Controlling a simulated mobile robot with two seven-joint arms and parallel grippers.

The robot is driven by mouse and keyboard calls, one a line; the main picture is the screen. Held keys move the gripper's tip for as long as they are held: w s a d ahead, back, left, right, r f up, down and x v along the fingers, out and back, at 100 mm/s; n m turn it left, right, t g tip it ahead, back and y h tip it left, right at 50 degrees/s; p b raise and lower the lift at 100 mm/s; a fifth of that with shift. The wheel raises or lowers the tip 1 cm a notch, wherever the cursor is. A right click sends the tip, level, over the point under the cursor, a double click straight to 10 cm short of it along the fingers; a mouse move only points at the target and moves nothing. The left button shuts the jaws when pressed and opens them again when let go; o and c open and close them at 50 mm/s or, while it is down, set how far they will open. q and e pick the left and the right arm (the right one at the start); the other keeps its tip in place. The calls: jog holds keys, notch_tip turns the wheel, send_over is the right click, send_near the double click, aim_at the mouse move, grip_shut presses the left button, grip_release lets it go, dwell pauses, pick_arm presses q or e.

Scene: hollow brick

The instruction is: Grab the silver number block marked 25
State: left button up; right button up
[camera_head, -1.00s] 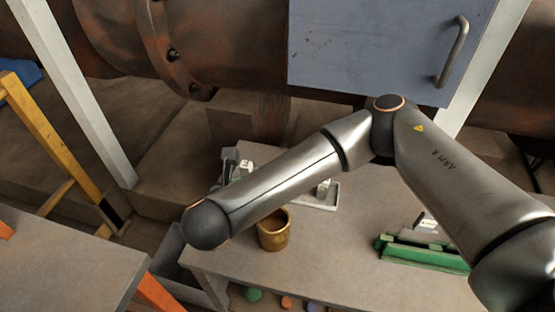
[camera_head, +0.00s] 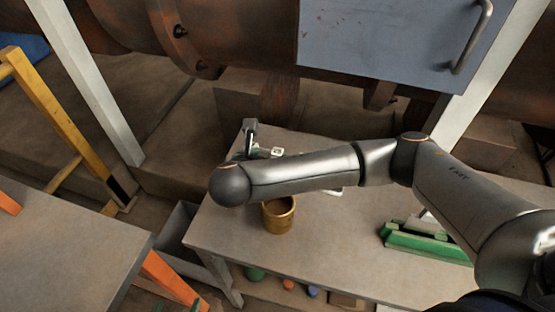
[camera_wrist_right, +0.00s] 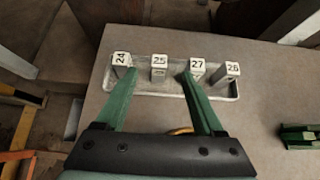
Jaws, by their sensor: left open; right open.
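The silver block marked 25 (camera_wrist_right: 159,66) stands upright in a shallow grey tray (camera_wrist_right: 150,92) in the right wrist view. It is in a row with the block marked 24 (camera_wrist_right: 122,62) at its left and the blocks marked 27 (camera_wrist_right: 197,70) and 26 (camera_wrist_right: 231,71) at its right. My right gripper (camera_wrist_right: 159,74) is open, its green fingers pointing toward the row. Block 25 appears between the fingertips, with no contact visible. In the head view my right arm hides most of the tray. My left gripper is not in view.
A brass cup (camera_head: 279,215) stands on the table (camera_head: 335,245) in front of my right arm. A green object (camera_head: 425,243) lies at the table's right. A blue-grey cabinet (camera_head: 395,40) hangs above the far side. The tabletop between cup and green object is clear.

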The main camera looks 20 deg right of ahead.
aim_at(277, 152)
jog(key=shift+s+f+p+x, duration=0.1)
jog(key=shift+p+x, duration=0.05)
jog(key=shift+x, duration=1.1)
jog(key=shift+s+f+p+x, duration=0.1)
jog(key=shift+f+x, duration=0.05)
jog(key=shift+x, duration=1.1)
jog(key=shift+s+f+p+x, duration=0.1)
jog(key=shift+p+x, duration=0.05)
jog(key=shift+x, duration=1.1)
jog(key=shift+a, duration=0.15)
grip_shut()
